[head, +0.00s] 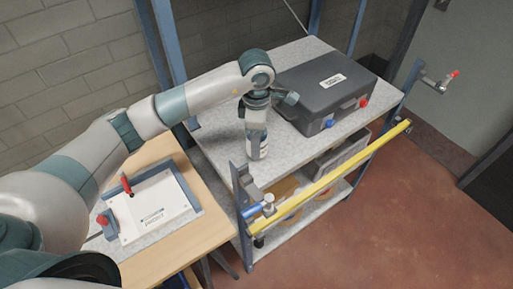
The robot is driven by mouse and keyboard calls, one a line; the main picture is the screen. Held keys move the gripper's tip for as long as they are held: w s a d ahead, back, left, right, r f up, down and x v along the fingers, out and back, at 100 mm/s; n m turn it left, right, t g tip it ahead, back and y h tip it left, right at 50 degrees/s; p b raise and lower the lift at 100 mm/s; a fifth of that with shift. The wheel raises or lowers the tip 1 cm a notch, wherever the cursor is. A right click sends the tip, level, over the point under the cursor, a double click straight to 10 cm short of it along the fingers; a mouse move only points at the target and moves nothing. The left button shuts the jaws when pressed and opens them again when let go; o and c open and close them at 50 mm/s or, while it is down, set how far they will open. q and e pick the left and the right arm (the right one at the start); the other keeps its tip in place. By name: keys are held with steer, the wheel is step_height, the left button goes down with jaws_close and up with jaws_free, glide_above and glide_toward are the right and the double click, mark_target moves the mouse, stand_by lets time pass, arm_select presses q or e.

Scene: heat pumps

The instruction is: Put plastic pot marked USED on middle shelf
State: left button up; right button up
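My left arm reaches in from the left over a shelf rack, and its wrist points down at the grey shelf (218,150). A pale cylindrical piece with dark markings (257,143) is below the wrist, at or just above this shelf's left end. I cannot tell whether it is the plastic pot or part of my gripper. No USED marking can be read. My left gripper's fingers cannot be made out. My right gripper is not in view. A lower shelf (283,225) shows beneath; which one counts as the middle is unclear.
A dark case (326,88) with red and blue fittings stands on the shelf. A yellow bar (335,172) runs along the rack's front. A wooden table (205,220) at left holds a white device (152,208). A grey crate (343,152) sits below. Red floor at right is clear.

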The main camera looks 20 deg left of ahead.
arm_select(q)
step_height(320, 180, down, 3)
steer(key=shift+f+p, duration=0.15)
steer(key=shift+p, duration=0.95)
steer(key=shift+f, duration=0.25)
steer(key=shift+f+b, duration=0.25)
steer(key=shift+b, duration=0.05)
steer(key=o, duration=1.1)
steer(key=shift+o, duration=0.2)
steer(key=shift+r, duration=0.25)
